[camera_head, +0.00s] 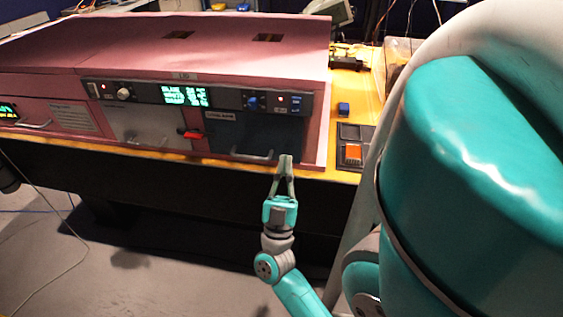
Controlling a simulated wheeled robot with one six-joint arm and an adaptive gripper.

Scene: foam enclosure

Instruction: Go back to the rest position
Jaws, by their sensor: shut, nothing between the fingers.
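I cannot tell whether the tips touch the enclosure.
The enclosure stands on a yellow table (348,87). A black tray with an orange block (352,153) and a blue block (343,109) sit to the right. Grey floor (150,255) is open in front.

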